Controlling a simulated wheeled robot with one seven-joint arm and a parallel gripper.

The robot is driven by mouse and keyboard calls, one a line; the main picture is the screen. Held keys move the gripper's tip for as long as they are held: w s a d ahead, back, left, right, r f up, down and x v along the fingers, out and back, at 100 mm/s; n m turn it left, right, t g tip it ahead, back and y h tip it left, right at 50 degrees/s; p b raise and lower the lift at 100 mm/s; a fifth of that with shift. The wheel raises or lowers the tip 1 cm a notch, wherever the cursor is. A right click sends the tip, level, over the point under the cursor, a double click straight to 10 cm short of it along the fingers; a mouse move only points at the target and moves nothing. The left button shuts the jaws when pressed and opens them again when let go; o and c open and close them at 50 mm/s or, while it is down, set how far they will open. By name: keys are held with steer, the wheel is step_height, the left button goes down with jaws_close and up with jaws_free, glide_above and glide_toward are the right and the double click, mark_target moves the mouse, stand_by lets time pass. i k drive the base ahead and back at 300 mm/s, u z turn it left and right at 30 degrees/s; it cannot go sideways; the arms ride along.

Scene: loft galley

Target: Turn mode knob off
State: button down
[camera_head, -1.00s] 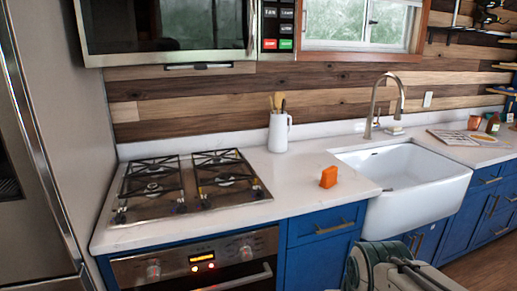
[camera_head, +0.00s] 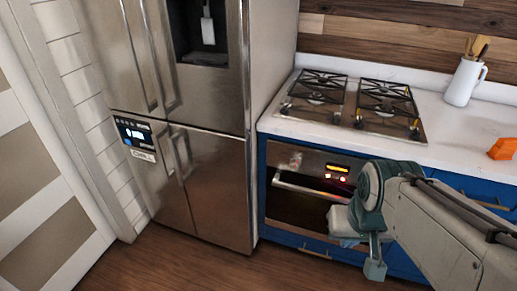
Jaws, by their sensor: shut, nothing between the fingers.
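The oven (camera_head: 305,192) is set in the blue cabinets under the cooktop. Its control panel has a lit display (camera_head: 337,168) with a yellow readout and red lights below it. One knob (camera_head: 296,160) shows left of the display; its setting is too small to read. The panel's right end, where a second knob showed earlier, is hidden behind my arm. My gripper (camera_head: 375,268) points down in front of the oven, right of the door's middle and below the panel. It is shut and empty, apart from the knobs.
A steel fridge (camera_head: 205,190) stands left of the oven. The oven handle (camera_head: 310,187) sticks out below the panel. A gas cooktop (camera_head: 350,105), a white utensil jug (camera_head: 465,80) and an orange block (camera_head: 503,148) are on the counter. The wooden floor (camera_head: 200,265) in front is clear.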

mark_target(295, 163)
steer(key=u, duration=0.25)
steer(key=k, duration=0.45)
steer(key=z, duration=0.75)
steer(key=i, duration=1.3)
steer(key=u, duration=0.65)
